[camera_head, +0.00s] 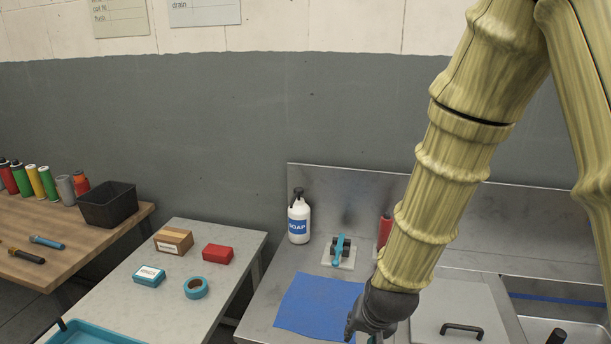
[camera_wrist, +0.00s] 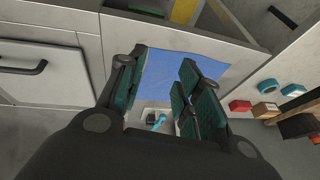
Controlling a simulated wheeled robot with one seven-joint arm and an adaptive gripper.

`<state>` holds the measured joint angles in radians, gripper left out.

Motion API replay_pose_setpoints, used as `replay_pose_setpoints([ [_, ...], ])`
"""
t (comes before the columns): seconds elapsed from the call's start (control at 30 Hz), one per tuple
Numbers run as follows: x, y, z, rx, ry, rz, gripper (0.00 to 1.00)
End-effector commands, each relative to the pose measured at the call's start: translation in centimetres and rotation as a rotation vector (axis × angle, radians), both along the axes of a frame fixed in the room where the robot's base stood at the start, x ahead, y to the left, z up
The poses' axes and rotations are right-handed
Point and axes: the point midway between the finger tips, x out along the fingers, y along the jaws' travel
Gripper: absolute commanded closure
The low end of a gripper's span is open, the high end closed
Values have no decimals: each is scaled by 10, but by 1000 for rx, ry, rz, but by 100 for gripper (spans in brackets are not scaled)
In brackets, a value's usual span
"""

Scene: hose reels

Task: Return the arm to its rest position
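My arm, pale yellow-green, reaches down from the upper right in the head view. My dark gripper (camera_head: 372,326) is low over the right part of a blue mat (camera_head: 318,303) on the steel counter (camera_head: 262,318); its fingertips are cut off by the frame's lower edge. In the wrist view my gripper (camera_wrist: 164,62) has its green-padded fingers spread apart, with nothing between them. The blue mat (camera_wrist: 180,75) shows behind the fingers. Whether the fingers touch the mat cannot be told.
A soap bottle (camera_head: 299,220), a blue-handled fitting (camera_head: 340,250) and a red cylinder (camera_head: 384,230) stand behind the mat. A handled metal panel (camera_head: 440,310) lies right. The grey table (camera_head: 225,245) at left holds boxes and blue tape (camera_head: 196,288).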

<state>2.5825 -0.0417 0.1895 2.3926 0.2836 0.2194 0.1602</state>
Motion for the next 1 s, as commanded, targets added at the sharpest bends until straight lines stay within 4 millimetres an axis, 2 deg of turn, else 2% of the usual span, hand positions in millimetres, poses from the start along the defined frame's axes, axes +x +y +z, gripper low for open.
replay_pose_setpoints([
  [0.27, -14, -11, -41, -18, 38, 17, 65],
  [0.47, -37, -24, -92, -39, 87, 40, 65],
  [0.77, -89, -49, -176, -73, 172, 91, 65],
  [1.0, -142, -68, -236, -92, 241, 134, 65],
])
